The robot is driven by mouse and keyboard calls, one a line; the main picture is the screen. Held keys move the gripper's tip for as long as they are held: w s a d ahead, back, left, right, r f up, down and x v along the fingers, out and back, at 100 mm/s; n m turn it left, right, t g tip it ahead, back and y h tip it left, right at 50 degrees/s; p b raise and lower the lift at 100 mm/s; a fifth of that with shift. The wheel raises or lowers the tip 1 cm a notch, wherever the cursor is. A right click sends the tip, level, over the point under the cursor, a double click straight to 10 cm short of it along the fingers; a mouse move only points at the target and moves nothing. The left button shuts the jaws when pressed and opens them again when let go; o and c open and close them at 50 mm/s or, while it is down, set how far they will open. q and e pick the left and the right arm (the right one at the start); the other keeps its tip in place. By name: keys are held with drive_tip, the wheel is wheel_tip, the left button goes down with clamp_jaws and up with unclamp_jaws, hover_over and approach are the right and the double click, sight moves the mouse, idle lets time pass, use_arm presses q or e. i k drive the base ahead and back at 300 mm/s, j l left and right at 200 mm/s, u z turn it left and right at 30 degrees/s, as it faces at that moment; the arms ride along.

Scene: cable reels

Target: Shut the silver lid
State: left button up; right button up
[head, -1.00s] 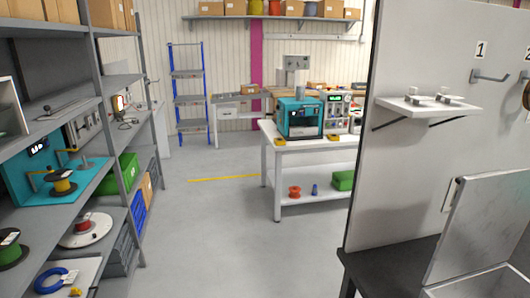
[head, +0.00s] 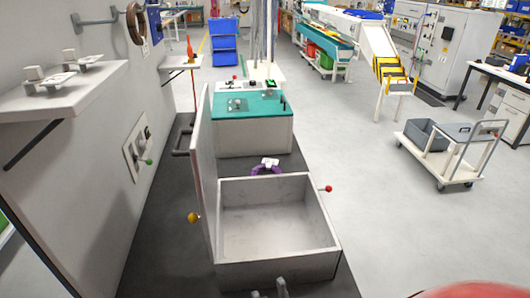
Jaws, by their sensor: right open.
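The silver lid (head: 204,175) stands upright, seen nearly edge-on, along the left side of an open grey box (head: 290,267). A dark handle (head: 182,138) sticks out from the lid's left face. The inside of the box looks empty. My right gripper (head: 269,291) shows only as small grey fingertips at the bottom edge, in front of the box's near wall. The fingertips are apart, with nothing seen between them. The rest of it is cut off. My left gripper is not in view.
A yellow knob (head: 193,217) is left of the box and a red knob (head: 328,189) at its right. A purple object (head: 267,167) and teal-topped unit (head: 250,106) stand behind. A wall panel with a shelf (head: 60,95) borders the left. Floor at right is open before a cart (head: 440,160).

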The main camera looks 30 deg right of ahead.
sight(201, 151)
drive_tip(key=i+j+z, duration=0.4)
drive_tip(key=j+z, duration=0.15)
drive_tip(key=i+j+z, duration=0.1)
drive_tip(key=j+z, duration=0.2)
drive_tip(key=i+j+z, duration=0.1)
drive_tip(key=j+z, duration=0.2)
